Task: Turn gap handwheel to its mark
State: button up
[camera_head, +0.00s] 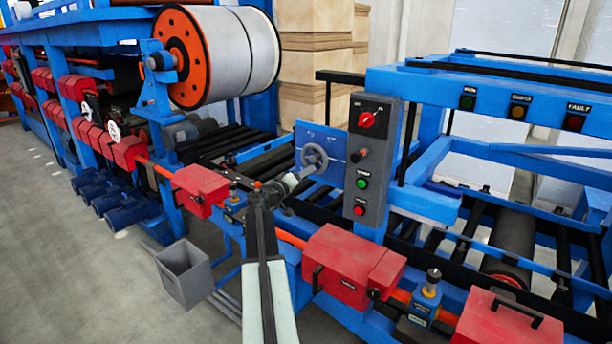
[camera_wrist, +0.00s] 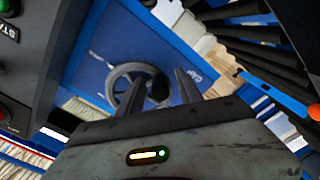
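The gap handwheel (camera_head: 315,157) is a grey ring with spokes on a blue panel (camera_head: 335,143). It also shows in the wrist view (camera_wrist: 116,80), with a dark knob (camera_wrist: 158,90) at its right side. My gripper (camera_head: 297,178) is just in front of the wheel. In the wrist view my gripper (camera_wrist: 160,76) has its two dark fingers apart, one on each side of the knob in the picture. The left finger overlaps the wheel. I cannot tell whether either finger touches it. Small white lettering shows on the panel, too small to read; I cannot make out the mark.
A grey control box (camera_head: 372,150) with a red switch and green and red buttons stands right of the panel. Red boxes (camera_head: 345,265) line the machine's front. A grey bin (camera_head: 184,272) stands on the floor at left. Open floor (camera_head: 80,290) lies farther left.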

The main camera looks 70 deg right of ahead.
jog(key=v, duration=0.8)
